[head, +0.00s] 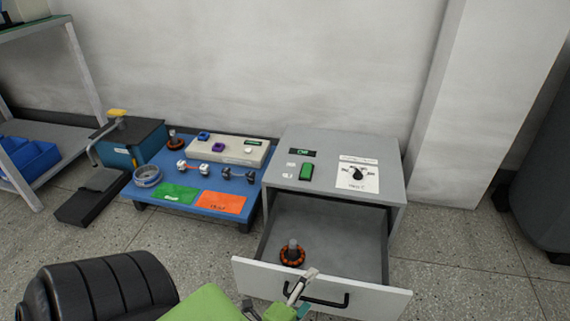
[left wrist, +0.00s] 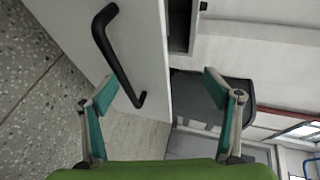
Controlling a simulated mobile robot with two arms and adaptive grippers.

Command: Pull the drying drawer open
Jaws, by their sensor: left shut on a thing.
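The drying drawer (head: 372,294) is pulled well out of the grey cabinet (head: 385,160), and its inside shows. Its white front bears a black bar handle (head: 335,303). The handle (left wrist: 120,55) and the white drawer front (left wrist: 143,40) also show in the left wrist view. My left gripper (head: 283,292) is at the left end of the handle, its green-padded fingers (left wrist: 160,95) on either side of the front and handle. It is shut on the drawer; the exact contact is hard to see. My right gripper is out of view.
An orange-and-dark ring part (head: 292,254) with an upright shaft stands inside the drawer. Left of the cabinet, a blue table (head: 236,187) bears several small parts, a green card and an orange card. A blue press-like tool (head: 135,145) stands further left. Speckled floor (head: 450,250) lies clear at right.

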